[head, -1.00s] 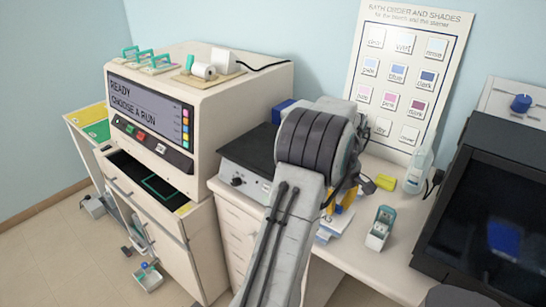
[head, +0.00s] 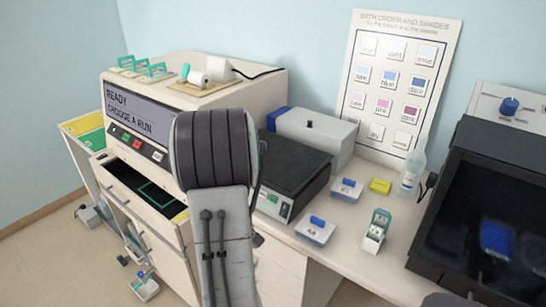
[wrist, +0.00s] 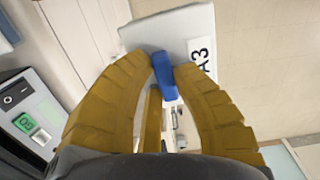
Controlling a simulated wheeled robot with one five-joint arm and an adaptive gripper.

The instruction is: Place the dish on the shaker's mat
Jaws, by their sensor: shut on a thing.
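My gripper (wrist: 168,72) is shut on the blue handle (wrist: 165,78) of a pale dish (wrist: 150,33) labelled A3 in the wrist view. In the head view my arm hides the gripper and this dish. The shaker (head: 283,208) is a low box with a dark flat mat (head: 295,162) on top, to the right of my arm. No dish shows on the visible part of the mat. In the wrist view the shaker's front panel (wrist: 25,120), with a lit green switch, is at the lower left, apart from the dish.
Two other blue-handled dishes (head: 315,230) (head: 346,190) stand on the bench right of the shaker. A grey box (head: 312,133) stands behind it. The stainer (head: 215,95) rises at left.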

